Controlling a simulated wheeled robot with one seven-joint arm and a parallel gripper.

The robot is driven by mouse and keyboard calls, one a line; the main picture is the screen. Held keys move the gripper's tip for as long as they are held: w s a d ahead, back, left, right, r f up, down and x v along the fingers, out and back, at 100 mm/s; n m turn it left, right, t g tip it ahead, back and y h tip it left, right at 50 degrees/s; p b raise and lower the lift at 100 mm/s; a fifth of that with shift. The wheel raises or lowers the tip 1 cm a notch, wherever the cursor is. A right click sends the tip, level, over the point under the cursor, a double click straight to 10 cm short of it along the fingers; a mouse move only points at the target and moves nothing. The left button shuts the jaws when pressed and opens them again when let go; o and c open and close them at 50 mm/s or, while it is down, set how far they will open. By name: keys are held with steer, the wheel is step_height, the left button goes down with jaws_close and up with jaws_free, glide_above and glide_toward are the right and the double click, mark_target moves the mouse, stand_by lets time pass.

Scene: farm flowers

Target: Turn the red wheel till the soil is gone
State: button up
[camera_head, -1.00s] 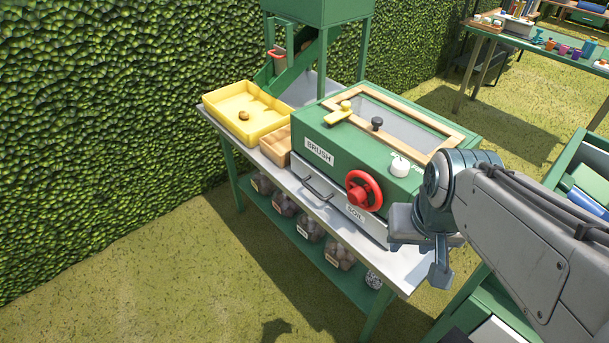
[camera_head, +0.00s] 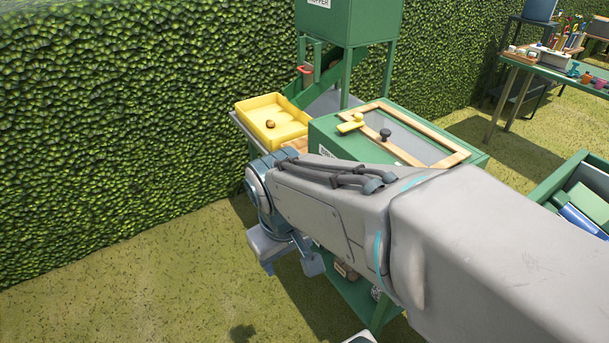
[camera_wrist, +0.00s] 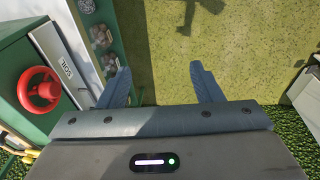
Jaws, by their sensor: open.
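The red wheel (camera_wrist: 39,90) shows at the left of the wrist view, on the front of the green brush machine, beside a drawer front labelled SOIL (camera_wrist: 66,72). In the head view my arm hides the wheel and the drawer; the green machine (camera_head: 322,131) shows behind the arm. My gripper (camera_wrist: 155,85) is open and empty, its two fingers spread over grass, with the wheel apart from it to the left. In the head view the gripper (camera_head: 290,262) hangs in front of the bench's left part. No soil can be made out.
A yellow tray (camera_head: 262,134) with one brown bulb (camera_head: 270,124) sits left of the machine, below a green hopper (camera_head: 350,22). A green bin (camera_head: 560,185) stands at the right. Open grass (camera_head: 130,290) lies in front and left. A hedge (camera_head: 120,110) runs behind.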

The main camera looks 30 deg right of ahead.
steer(key=d+f+n+g+h+b, duration=0.2)
steer(key=d+f+n+g+h, duration=0.3)
steer(key=d+f+n+h, duration=0.45)
steer(key=w+d+n+t+h+b, duration=0.2)
steer(key=w+n+t+h, duration=0.5)
steer(key=w+n, duration=0.8)
steer(key=s+d+n+g, duration=0.1)
steer(key=d+n, duration=0.1)
steer(key=d, duration=1.1)
steer(key=shift+s+d+f+n, duration=0.15)
steer(key=shift+d+f+n, duration=0.05)
steer(key=shift+f+n, duration=0.2)
steer(key=shift+h, duration=0.25)
steer(key=c, duration=1)
